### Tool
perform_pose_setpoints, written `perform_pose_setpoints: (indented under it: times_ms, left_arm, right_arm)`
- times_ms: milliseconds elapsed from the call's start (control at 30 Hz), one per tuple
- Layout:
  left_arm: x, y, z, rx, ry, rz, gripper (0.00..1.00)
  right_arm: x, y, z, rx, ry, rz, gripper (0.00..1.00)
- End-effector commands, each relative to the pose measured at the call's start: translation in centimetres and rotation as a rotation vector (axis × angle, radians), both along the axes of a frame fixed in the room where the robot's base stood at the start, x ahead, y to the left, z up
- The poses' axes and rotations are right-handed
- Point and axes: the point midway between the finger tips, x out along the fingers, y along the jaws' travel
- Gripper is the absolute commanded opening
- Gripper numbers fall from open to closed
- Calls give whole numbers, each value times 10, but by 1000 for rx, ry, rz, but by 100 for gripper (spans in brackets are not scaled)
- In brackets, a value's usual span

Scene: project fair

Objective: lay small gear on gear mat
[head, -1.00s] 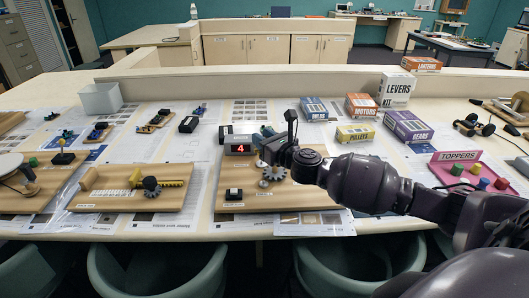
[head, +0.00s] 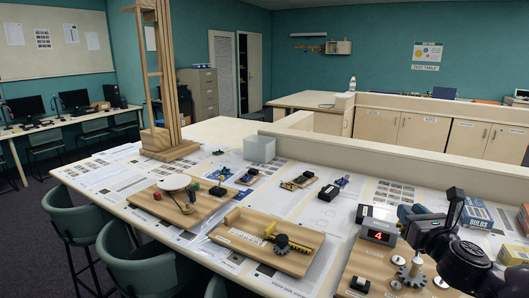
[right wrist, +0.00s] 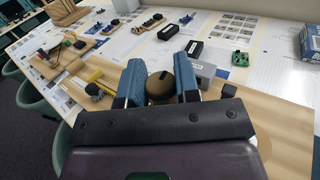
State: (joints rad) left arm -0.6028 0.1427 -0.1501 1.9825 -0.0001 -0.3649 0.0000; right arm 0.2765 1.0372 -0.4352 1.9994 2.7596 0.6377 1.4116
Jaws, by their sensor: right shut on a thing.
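My right gripper (head: 408,214) is above the far right part of the display board (head: 352,262), beside the red "4" display (head: 379,233). In the right wrist view, its blue fingers (right wrist: 159,76) are shut on a brown round-topped thing (right wrist: 160,88). Its underside is hidden, so I cannot tell whether it is the small gear. A silver toothed gear (head: 412,273) is on the board below the gripper. A dark gear (head: 282,241) sits by a yellow rack on another board. I cannot pick out the gear mat. My left gripper is out of view.
A board with a white disc (head: 174,183) lies further left. A pale open bin (head: 260,148) and a tall wooden tower (head: 160,80) stand behind. Small kits and printed sheets cover the table. Green chairs (head: 150,268) line the front edge.

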Motion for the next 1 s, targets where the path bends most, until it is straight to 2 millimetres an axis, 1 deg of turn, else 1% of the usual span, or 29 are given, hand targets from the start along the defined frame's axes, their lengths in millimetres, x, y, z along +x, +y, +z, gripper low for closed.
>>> perform_pose_setpoints:
  times_ms: [33, 167, 400, 600, 700, 800, 1000]
  left_arm:
    - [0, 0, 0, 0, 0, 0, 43]
    - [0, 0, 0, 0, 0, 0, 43]
    - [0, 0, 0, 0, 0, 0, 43]
    - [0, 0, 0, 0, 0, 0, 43]
    - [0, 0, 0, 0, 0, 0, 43]
    - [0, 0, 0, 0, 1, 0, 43]
    - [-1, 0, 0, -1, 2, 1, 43]
  right_arm:
    - [-6, 12, -8, 7, 4, 1, 8]
    - [-23, 39, -26, 9, 4, -4, 8]
    - [-64, 93, -62, 11, 5, -17, 8]
    - [-98, 131, -88, 6, 5, -27, 8]
    - [-110, 142, -100, 5, 5, -30, 8]
    - [-116, 148, -110, 3, 4, -34, 8]
    - [-121, 147, -117, -1, 1, -40, 8]
